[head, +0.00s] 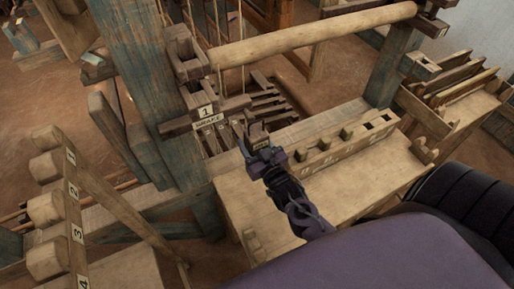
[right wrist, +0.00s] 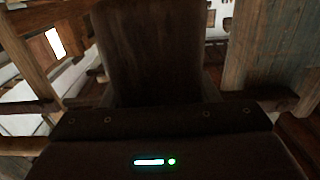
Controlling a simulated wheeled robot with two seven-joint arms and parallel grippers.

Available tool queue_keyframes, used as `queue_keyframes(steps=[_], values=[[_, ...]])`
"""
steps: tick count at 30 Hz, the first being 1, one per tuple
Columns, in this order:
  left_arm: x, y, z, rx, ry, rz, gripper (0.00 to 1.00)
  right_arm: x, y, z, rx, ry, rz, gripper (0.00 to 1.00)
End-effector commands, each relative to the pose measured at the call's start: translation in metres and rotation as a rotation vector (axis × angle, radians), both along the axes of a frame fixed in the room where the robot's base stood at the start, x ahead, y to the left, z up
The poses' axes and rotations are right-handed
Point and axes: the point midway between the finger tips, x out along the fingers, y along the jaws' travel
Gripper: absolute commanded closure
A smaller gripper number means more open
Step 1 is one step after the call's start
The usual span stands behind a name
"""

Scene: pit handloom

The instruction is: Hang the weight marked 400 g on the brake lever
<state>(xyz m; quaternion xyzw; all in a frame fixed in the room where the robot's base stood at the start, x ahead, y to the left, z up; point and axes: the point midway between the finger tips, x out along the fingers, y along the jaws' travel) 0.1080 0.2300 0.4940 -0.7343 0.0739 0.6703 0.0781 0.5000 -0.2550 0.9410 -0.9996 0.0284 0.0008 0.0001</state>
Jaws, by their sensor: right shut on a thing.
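My right gripper (head: 252,143) is shut on a small dark block with a pale label, which looks like a weight (head: 259,141). Its marking is too small to read. The held thing fills the upper middle of the right wrist view as a dark brown block (right wrist: 150,50). A tag reading "1 BRAKE" (head: 208,120) is on the wooden fittings by the loom post, just left of and above the gripper. The held block is apart from that tag; which piece there is the lever I cannot tell clearly. My left gripper is not in view.
A wooden weight rack (head: 345,146) stands on the bench (head: 255,205), right of the gripper, with several greenish weights and dark empty slots. A thick loom post (head: 150,90) rises at left. A round beam (head: 310,35) crosses behind. Numbered pegs (head: 45,205) stand at lower left.

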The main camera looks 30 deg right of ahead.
Motion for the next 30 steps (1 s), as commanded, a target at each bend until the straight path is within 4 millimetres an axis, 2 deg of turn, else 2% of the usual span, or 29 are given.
queue_keyframes(steps=[21, 30], values=[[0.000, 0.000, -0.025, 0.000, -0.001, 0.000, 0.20, 0.049, -0.003, 0.000, 0.000, -0.005, 0.000, 0.81], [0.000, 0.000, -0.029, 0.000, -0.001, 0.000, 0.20, 0.054, -0.003, -0.006, 0.000, -0.004, 0.000, 0.81]])
